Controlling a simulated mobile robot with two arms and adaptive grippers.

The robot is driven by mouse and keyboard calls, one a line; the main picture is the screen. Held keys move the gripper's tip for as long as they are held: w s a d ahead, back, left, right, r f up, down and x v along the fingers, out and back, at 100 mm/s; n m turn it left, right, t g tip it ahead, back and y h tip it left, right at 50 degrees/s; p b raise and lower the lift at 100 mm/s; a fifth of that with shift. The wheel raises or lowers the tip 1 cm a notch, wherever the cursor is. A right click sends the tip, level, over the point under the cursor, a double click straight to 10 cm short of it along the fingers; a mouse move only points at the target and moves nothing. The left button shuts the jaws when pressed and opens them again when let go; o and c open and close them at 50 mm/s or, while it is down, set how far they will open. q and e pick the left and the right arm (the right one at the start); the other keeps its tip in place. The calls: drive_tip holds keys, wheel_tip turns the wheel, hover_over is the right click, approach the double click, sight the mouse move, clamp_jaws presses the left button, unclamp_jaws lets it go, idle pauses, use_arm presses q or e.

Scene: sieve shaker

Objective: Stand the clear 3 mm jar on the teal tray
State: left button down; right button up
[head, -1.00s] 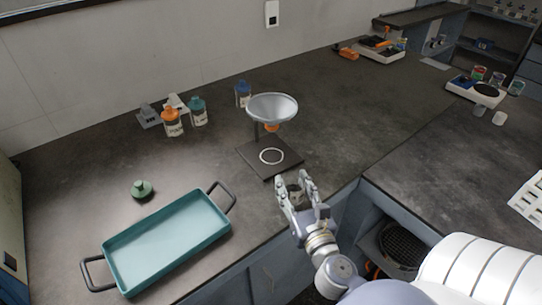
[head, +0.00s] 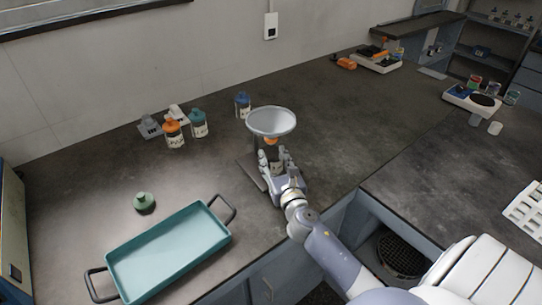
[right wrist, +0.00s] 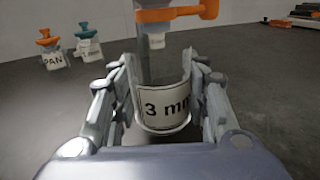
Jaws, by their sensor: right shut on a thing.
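The clear jar (right wrist: 163,105), labelled "3 mm", stands upright between the fingers of my right gripper (right wrist: 163,112) in the right wrist view. My right gripper (head: 277,168) is shut on it, at the base of the funnel stand and below the funnel in the head view. The fingers mostly hide the jar there. Whether its bottom touches the stand's base cannot be told. The teal tray (head: 165,248) lies at the front left of the bench, with a dark handle at each end, and is empty. My left gripper is not in view.
The grey funnel (head: 271,121) with its orange valve (right wrist: 178,13) is close above the jar. A green-lidded knob-like piece (head: 144,202) lies behind the tray. Orange (head: 173,134), teal (head: 198,124) and blue (head: 242,105) bottles stand near the wall. Bench between tray and stand is clear.

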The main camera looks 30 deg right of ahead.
drive_tip(key=x, duration=0.3)
drive_tip(key=shift+r, duration=0.15)
drive_tip(key=shift+s+f, duration=0.1)
drive_tip(key=shift+f, duration=0.65)
drive_tip(key=shift+r, duration=0.1)
drive_tip(key=shift+s+a, duration=0.1)
drive_tip(key=shift+f+b, duration=0.25)
drive_tip(key=shift+b, duration=0.1)
drive_tip(key=o, duration=1.1)
